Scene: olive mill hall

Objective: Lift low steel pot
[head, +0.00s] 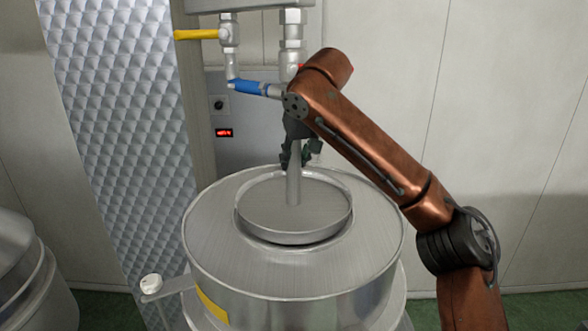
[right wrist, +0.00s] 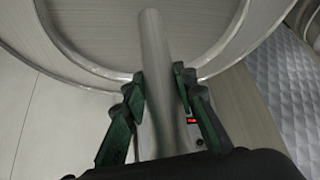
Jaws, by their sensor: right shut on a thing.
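The low steel pot (head: 265,212) is a shallow round pan with a straight grey handle (head: 293,183). It is over the top of a large steel drum (head: 225,245), and I cannot tell whether it touches it. My right gripper (head: 300,154) is at the far end of the handle, shut on it. In the right wrist view, the handle (right wrist: 154,45) runs between the green-padded fingers (right wrist: 160,88), and part of the pot (right wrist: 100,35) shows beyond. The pot looks about level. My left gripper is not in view.
Pipes with a yellow valve lever (head: 196,35) and a blue lever (head: 250,87) hang close behind my right gripper. A grey control box (head: 222,110) is on the wall. A bracket with a white knob (head: 151,283) juts from the drum's left side. Another steel vessel (head: 30,270) stands at left.

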